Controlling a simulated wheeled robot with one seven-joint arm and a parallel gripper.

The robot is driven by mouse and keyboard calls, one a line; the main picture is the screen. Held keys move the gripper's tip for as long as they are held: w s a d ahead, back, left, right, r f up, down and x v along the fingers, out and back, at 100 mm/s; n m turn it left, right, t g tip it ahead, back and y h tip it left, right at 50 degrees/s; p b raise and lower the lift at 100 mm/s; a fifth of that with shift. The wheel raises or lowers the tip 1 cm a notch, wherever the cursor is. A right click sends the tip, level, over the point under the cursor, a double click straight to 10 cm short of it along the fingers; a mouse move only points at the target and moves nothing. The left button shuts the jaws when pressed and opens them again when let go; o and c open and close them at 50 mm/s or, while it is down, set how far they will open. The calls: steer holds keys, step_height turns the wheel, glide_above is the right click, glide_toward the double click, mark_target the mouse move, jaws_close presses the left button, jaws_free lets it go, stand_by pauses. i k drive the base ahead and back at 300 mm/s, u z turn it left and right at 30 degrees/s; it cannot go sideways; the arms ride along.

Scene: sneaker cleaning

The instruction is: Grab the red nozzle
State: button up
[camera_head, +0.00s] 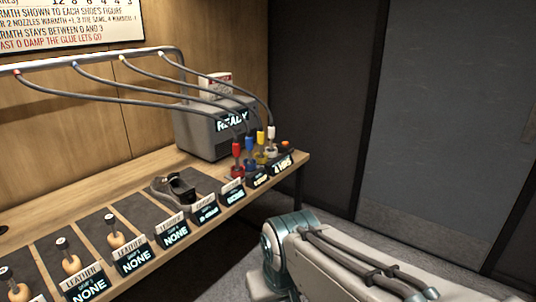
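The red nozzle (236,150) stands upright at the left end of a short row of nozzles near the right end of the bench. A red base or holder (238,171) shows under it. A blue nozzle (249,144), a yellow nozzle (260,157) and a white nozzle (271,133) stand close to its right. Dark hoses run from an overhead pipe toward the nozzles. My arm's teal joint and pale link show at the lower right, apart from the bench. My gripper is not in view.
A grey box (206,133) reading "READY" stands behind the nozzles. The overhead pipe (110,58) and drooping hoses (140,98) cross above the bench (190,160). A dark shoe (175,188), several wooden shoe forms and label signs line the bench. Floor right of the bench looks clear.

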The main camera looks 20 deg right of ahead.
mark_target(236, 145)
steer(key=z, duration=0.65)
steer(key=k, duration=1.1)
steer(key=z, duration=0.8)
steer(key=i, duration=1.5)
steer(key=u, duration=0.35)
steer(key=i, duration=1.5)
steer(key=u, duration=1.4)
steer(key=i, duration=0.85)
steer(key=u, duration=1.1)
steer(key=i, duration=0.3)
steer(key=u, duration=0.2)
